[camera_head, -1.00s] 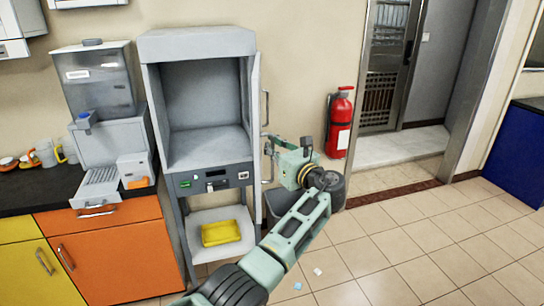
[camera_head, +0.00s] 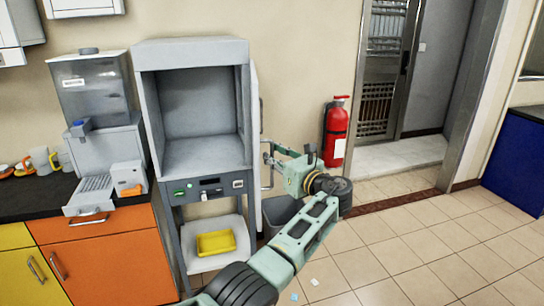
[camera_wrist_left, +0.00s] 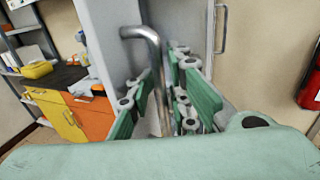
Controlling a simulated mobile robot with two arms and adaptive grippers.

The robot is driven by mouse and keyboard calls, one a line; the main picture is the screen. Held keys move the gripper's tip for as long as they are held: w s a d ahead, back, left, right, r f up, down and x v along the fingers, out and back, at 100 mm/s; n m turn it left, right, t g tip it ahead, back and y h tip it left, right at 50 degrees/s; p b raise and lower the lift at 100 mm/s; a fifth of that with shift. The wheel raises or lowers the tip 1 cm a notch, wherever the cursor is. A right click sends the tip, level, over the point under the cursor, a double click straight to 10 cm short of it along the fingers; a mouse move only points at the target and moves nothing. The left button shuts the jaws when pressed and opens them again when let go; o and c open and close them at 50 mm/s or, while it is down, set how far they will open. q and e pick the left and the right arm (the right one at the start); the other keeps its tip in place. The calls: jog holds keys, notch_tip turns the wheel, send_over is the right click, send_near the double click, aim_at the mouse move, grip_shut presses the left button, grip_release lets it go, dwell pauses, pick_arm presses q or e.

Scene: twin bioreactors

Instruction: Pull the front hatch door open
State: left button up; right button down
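The front hatch door (camera_head: 255,105) of the grey cabinet (camera_head: 194,50) stands swung out at the cabinet's right side, seen nearly edge-on in the head view. The cabinet's upper compartment is open to view and empty. My left gripper (camera_head: 273,155) is at the lower handle on the door's right side. In the left wrist view, the metal handle (camera_wrist_left: 148,33) bends down between the green fingers of my left gripper (camera_wrist_left: 160,85). The fingers are close together around the bar, and their contact is partly hidden. My right gripper is not in view.
A red fire extinguisher (camera_head: 336,132) hangs on the wall right of my left gripper. A grey bin (camera_head: 280,213) stands beside the cabinet, partly behind my arm. A counter with orange drawers (camera_head: 110,265) adjoins the cabinet's left side. Tiled floor (camera_head: 430,250) is clear at right.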

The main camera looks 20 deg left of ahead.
pick_arm(q)
jog(key=shift+r, duration=0.25)
jog(key=v, duration=0.7)
jog(key=shift+s+d, duration=0.2)
jog(key=shift+f, duration=0.1)
